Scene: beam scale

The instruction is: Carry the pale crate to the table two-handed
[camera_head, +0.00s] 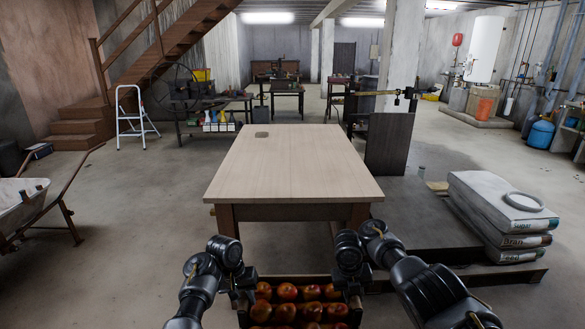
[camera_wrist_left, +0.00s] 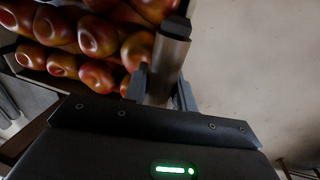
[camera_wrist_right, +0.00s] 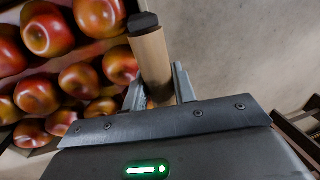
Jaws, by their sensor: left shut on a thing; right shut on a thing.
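The crate (camera_head: 300,278) is at the bottom middle of the head view, filled with several red-orange apples (camera_head: 288,291). Its wood looks dark there; the near part is cut off by the frame. My left gripper (camera_head: 243,287) is at its left side and my right gripper (camera_head: 352,283) at its right side. In the left wrist view, the fingers (camera_wrist_left: 160,85) are shut on a tan round handle (camera_wrist_left: 168,62) beside the apples. In the right wrist view, the fingers (camera_wrist_right: 160,88) are shut on a similar handle (camera_wrist_right: 152,60). The wooden table (camera_head: 295,170) stands ahead, beyond the crate.
Stacked sacks (camera_head: 495,205) with a white ring lie on a low dark platform (camera_head: 425,215) to the right. A wheelbarrow (camera_head: 25,200) stands left. Open floor lies left of the table.

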